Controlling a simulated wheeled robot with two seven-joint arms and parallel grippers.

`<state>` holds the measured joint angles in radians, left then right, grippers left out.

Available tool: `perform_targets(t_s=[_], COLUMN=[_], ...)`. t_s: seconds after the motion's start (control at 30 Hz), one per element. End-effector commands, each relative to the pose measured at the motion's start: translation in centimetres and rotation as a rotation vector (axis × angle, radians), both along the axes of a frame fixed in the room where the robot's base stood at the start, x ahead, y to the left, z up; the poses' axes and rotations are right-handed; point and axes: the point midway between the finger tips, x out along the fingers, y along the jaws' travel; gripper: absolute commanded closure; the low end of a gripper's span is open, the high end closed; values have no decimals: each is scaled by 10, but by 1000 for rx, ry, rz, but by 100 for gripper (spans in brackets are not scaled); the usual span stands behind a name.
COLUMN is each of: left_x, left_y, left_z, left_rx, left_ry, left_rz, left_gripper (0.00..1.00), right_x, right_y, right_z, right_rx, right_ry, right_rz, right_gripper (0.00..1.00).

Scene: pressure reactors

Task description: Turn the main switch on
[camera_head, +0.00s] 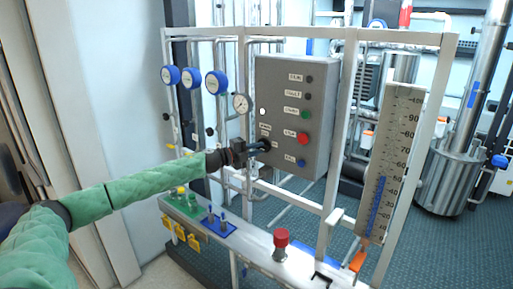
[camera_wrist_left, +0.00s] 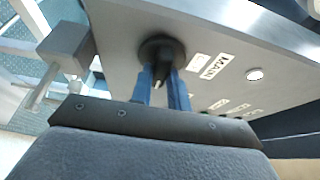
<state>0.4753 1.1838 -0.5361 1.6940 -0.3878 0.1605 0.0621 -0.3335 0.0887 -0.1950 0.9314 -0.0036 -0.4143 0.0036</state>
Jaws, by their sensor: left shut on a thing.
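The grey control box (camera_head: 292,75) hangs on the white frame with labelled buttons and lamps on its face. The main switch is a black rotary knob (camera_wrist_left: 161,52) beside a label reading MAIN (camera_wrist_left: 213,66) in the left wrist view. My left gripper (camera_head: 262,146) reaches the lower left of the box in the head view. Its blue fingers in the left wrist view (camera_wrist_left: 163,88) are shut on the knob, one on each side. In the head view the gripper mostly hides the knob. My right gripper is not in view.
A red button (camera_head: 303,138), a green one (camera_head: 306,115) and a blue one (camera_head: 301,163) sit on the box's right side. A white lamp (camera_wrist_left: 255,74) is near the MAIN label. Gauges (camera_head: 192,79) stand left; a scale panel (camera_head: 391,150) stands right.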

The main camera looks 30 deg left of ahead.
Motion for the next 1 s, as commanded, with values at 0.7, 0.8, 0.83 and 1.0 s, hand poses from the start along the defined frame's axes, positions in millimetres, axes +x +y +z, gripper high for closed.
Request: perform_targets(t_s=[0.7,0.8,0.83,1.0], left_x=[0,0,0,-1], left_y=[-1,-1,-1,0], left_z=[-2,-2,-2,-1], left_rx=[34,33,33,33], left_ry=[0,-1,-1,-1], left_rz=[-2,-2,-1,-1], left_gripper=[61,61,61,61], right_x=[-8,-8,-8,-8], right_y=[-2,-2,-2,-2], right_z=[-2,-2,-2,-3], right_rx=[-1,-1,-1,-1], right_ry=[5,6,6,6], right_rz=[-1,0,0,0], right_gripper=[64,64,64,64])
